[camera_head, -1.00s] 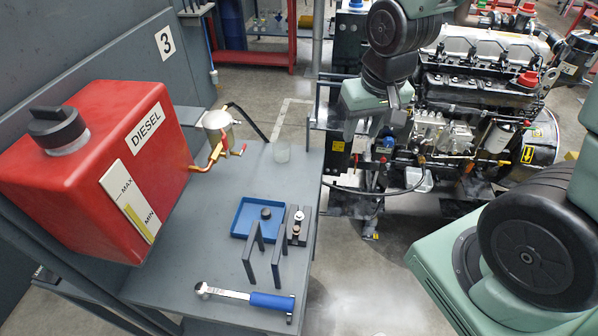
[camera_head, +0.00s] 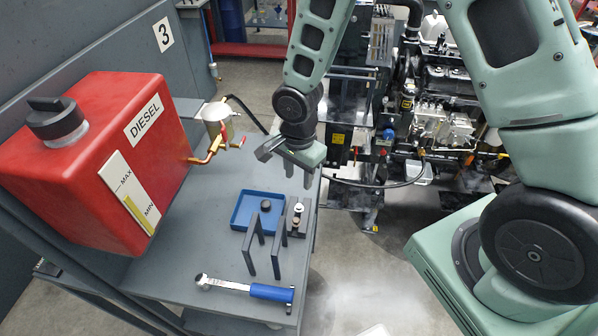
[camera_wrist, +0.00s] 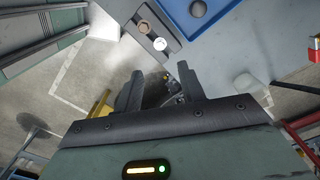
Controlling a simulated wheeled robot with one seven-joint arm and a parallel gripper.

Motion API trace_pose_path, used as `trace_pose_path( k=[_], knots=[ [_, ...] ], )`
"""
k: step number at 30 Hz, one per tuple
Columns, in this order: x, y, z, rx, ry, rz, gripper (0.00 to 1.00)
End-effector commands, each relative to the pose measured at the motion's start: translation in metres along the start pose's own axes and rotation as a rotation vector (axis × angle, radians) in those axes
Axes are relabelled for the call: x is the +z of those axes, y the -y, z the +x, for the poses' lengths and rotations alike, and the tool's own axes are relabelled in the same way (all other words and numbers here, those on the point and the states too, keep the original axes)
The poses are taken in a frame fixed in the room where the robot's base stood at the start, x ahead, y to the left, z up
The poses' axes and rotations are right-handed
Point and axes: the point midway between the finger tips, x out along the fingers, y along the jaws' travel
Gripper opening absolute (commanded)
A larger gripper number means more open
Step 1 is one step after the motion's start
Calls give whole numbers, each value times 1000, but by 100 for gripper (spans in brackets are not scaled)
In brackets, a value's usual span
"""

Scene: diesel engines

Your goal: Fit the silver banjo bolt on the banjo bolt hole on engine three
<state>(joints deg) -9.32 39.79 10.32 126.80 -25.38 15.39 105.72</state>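A silver banjo bolt (camera_head: 298,208) stands upright in a small dark holder block on the grey bench; its bright round head also shows in the wrist view (camera_wrist: 160,44). A brownish bolt head (camera_head: 296,221) sits beside it in the same block. My gripper (camera_head: 298,178) hangs above the bench's far right edge, beyond the block, fingers pointing down. In the wrist view its fingers (camera_wrist: 159,88) are apart with nothing held between them. The engine (camera_head: 440,115) stands behind, partly covered by my arm. I cannot make out the banjo bolt hole.
A blue tray (camera_head: 240,212) with a dark round part lies left of the block. Two dark upright plates (camera_head: 276,248) stand in front. A blue-handled wrench (camera_head: 270,292) lies near the front edge. A red diesel tank (camera_head: 90,170) fills the bench's left side.

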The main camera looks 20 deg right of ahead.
Motion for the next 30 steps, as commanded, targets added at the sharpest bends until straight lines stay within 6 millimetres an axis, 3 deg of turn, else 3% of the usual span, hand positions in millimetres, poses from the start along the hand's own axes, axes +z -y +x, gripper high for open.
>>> trace_pose_path(
  k=[11,30],
  knots=[
    [-1,0,18,-1,-1,-1,40],
    [-1,0,80,-2,-2,-2,40]
  ],
)
